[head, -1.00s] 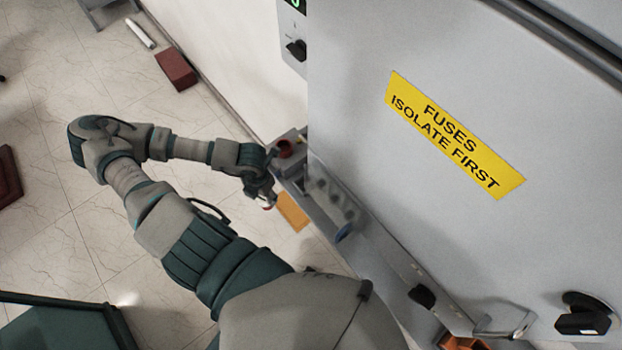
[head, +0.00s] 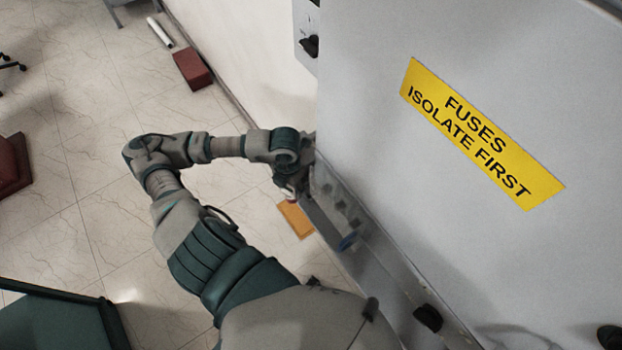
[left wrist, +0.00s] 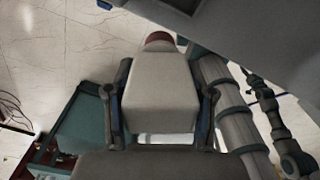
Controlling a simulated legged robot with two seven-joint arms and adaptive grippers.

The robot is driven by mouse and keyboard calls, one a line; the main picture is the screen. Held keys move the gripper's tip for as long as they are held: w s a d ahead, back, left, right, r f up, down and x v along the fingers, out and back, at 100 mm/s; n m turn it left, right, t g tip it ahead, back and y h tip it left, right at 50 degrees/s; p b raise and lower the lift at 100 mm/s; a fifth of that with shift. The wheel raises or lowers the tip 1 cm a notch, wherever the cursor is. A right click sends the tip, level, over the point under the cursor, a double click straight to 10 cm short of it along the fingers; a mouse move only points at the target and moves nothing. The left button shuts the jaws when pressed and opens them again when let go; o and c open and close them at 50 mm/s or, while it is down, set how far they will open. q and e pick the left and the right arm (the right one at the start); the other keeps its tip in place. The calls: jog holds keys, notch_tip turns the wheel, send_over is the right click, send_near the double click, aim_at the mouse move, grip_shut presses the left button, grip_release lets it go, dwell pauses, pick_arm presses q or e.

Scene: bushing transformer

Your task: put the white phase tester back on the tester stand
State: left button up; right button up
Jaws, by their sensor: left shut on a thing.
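The white phase tester (left wrist: 160,90) fills the middle of the left wrist view as a pale block with a dark red end at the top. My left gripper (left wrist: 160,108) has a finger on each side of it and is shut on it. In the head view my left gripper (head: 291,188) is beside the cabinet's lower left edge, and the tester in it is mostly hidden. A grey ledge with several dark sockets (head: 340,203) runs along the cabinet there. I cannot tell whether it is the tester stand. My right gripper does not show.
The large grey cabinet (head: 450,235) with a yellow fuse warning label (head: 480,133) fills the right. An orange plate (head: 296,219) is below my gripper. A dark red block (head: 192,69) lies on the floor by the wall.

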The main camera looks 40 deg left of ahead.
pick_arm(q)
jog(key=w+f, duration=0.1)
jog(key=w, duration=0.1)
jog(key=w+d+f+p, duration=0.1)
jog(key=w, duration=0.1)
jog(key=w+f+p, duration=0.1)
jog(key=w, duration=0.2)
jog(key=shift+d, duration=0.25)
jog(key=shift+f, duration=0.3)
jog(key=shift+w+d, duration=0.1)
jog(key=shift+d, duration=0.05)
jog(key=o, duration=1.3)
jog(key=shift+d, duration=0.15)
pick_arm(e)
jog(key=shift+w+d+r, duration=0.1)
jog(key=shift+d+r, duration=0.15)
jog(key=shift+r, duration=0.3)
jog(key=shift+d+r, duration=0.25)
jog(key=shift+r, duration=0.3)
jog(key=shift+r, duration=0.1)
